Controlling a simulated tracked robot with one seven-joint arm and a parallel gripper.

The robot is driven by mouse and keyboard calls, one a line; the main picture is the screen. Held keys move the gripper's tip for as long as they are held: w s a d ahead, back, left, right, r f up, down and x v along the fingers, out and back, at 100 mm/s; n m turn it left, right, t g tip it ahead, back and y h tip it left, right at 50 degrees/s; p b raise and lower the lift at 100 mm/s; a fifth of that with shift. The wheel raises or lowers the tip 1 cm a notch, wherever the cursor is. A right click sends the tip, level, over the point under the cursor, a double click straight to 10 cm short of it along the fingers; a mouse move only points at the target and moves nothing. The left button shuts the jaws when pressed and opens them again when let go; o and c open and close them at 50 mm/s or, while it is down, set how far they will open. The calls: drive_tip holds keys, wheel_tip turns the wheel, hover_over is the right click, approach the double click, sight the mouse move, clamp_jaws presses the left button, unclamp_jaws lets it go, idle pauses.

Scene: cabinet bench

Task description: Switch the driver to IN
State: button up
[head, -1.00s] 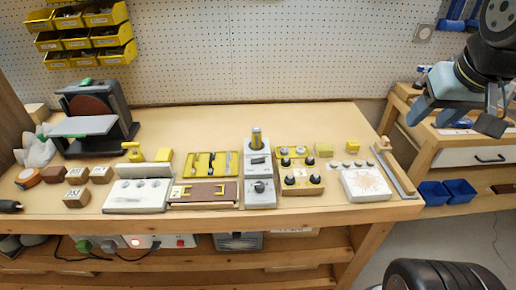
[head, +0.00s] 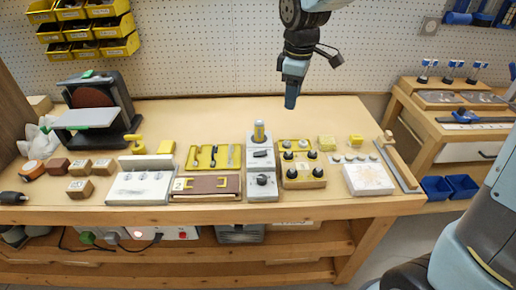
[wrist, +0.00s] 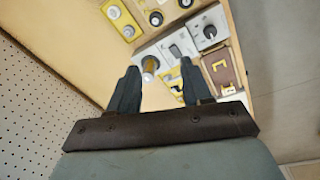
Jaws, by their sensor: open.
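In the wrist view the post (wrist: 149,64), switch (wrist: 175,51) and knob (wrist: 210,31) lie beyond the fingers. My gripper (head: 290,103) points down above the bench, behind and right of the post, touching nothing. In the wrist view its two fingers (wrist: 159,69) are apart and empty.
A sander (head: 95,108) stands at the back left. The bench behind the units is clear.

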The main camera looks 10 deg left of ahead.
drive_tip(key=a+f+n+g, duration=0.1)
drive_tip(key=a+f+n, duration=0.4)
drive_tip(key=a, duration=0.4)
approach(256, 153)
drive_tip(key=shift+m, duration=0.3)
wheel_tip(256, 153, down, 8)
drive_tip(key=shift+r, duration=0.15)
clamp_jaws()
